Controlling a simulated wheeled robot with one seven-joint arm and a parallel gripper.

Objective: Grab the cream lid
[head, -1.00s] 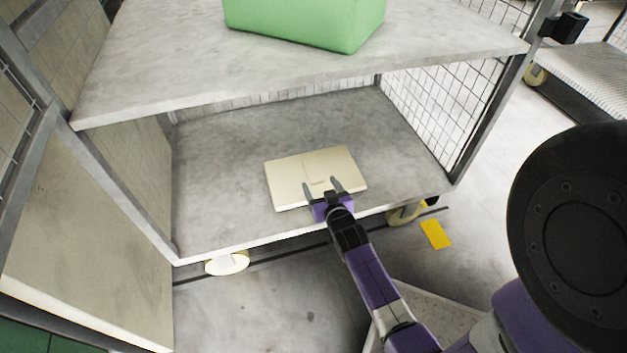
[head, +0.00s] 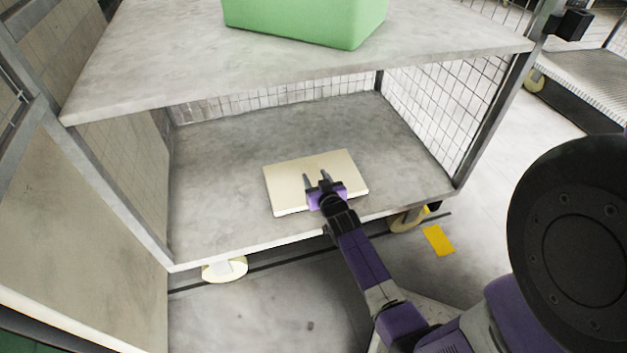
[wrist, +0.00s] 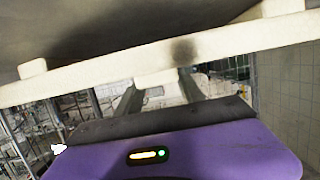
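The cream lid (head: 290,190) is a flat, pale rectangle lying on the lower shelf, close to its front edge. My gripper (head: 316,178) reaches in from the front and is over the lid's middle in the head view. Its two grey fingers are spread apart, with no object clearly held. In the wrist view, a cream band (wrist: 90,80) with small tabs crosses the picture, seemingly the lid's edge. The fingers (wrist: 160,92) lie apart beneath it, and a short tab shows between them. I cannot tell whether they touch the lid.
The lower shelf (head: 220,180) is otherwise bare, with free room left of and behind the lid. Mesh walls (head: 435,105) and metal posts bound the rack.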

